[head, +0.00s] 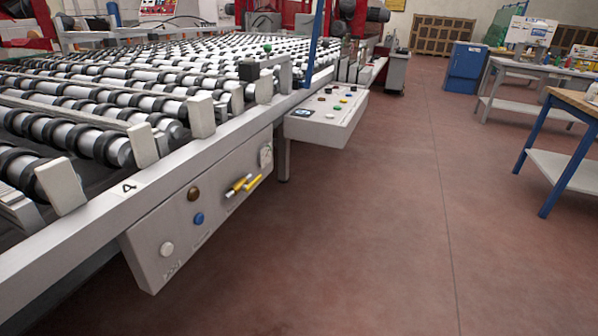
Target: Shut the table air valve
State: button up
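A grey panel box (155,255) hangs under the near edge of the roller table (85,212). On its sloping face are small yellow lever handles (252,183), set at a slant close together; these look like the valve, but I cannot tell whether it is open or shut. To their left on the same face are a brown knob (193,194), a blue knob (198,218) and a white knob (167,249). A small pale gauge or tag (265,156) is at the panel's right end. My gripper is not in view.
A second control box (326,118) with several buttons juts out from the table's edge further back. The reddish floor (380,230) in front is clear. A wooden-topped bench (575,100) with blue legs stands at the right, and a blue cabinet (466,68) stands behind.

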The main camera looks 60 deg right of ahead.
aim_at(254, 183)
jog(key=z, duration=1.25)
